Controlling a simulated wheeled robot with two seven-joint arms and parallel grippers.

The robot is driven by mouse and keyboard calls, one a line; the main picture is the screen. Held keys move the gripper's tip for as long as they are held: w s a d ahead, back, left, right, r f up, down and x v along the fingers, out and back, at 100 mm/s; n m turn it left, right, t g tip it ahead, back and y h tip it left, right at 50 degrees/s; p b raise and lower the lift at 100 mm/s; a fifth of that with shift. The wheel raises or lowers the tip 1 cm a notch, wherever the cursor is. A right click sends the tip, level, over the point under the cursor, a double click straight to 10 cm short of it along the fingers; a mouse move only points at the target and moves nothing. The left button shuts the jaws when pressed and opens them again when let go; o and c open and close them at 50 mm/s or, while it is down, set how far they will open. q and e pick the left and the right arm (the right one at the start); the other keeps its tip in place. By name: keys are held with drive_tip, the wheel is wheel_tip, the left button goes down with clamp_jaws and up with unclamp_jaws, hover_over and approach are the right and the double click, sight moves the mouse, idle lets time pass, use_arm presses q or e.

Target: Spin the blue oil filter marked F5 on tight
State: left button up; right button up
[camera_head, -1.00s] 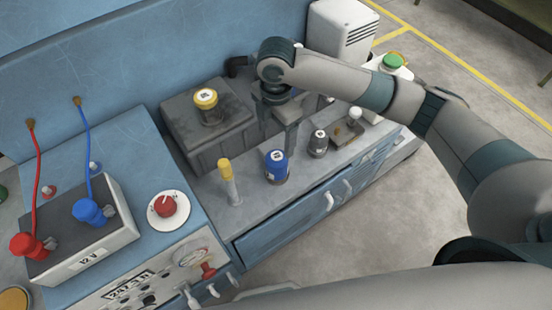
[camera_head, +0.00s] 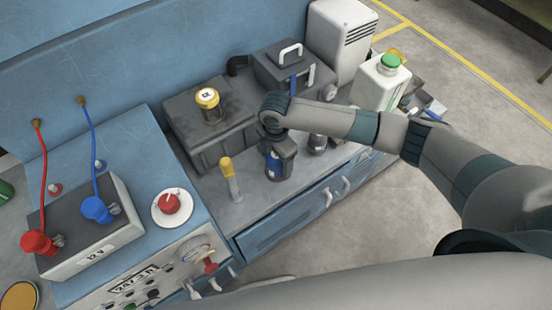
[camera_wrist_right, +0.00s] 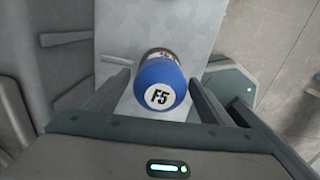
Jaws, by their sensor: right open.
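The blue oil filter (camera_head: 277,166) stands upright on the grey bench top in the head view, partly covered by my right gripper (camera_head: 281,148). In the right wrist view the filter (camera_wrist_right: 160,85) shows its round blue end with a white F5 label. It lies between the two open fingers of my right gripper (camera_wrist_right: 160,77), with a visible gap on at least the left side. My left gripper is not in view.
A yellow-topped tube (camera_head: 229,180) stands left of the filter, a dark small canister (camera_head: 318,143) right. A battery (camera_head: 95,240) with red and blue clamps stands at left.

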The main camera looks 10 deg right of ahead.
drive_tip(key=shift+f, duration=0.15)
drive_tip(key=c, duration=1.4)
drive_tip(key=shift+o, duration=0.2)
drive_tip(key=shift+r+m+p, duration=0.2)
drive_tip(key=shift+m+p, duration=0.8)
drive_tip(key=shift+p, duration=0.25)
drive_tip(key=shift+m+p, duration=1)
drive_tip(key=shift+f+m+p, duration=0.1)
drive_tip(key=shift+m+p, duration=0.25)
drive_tip(key=shift+m, duration=0.15)
drive_tip(key=shift+w+f, duration=0.1)
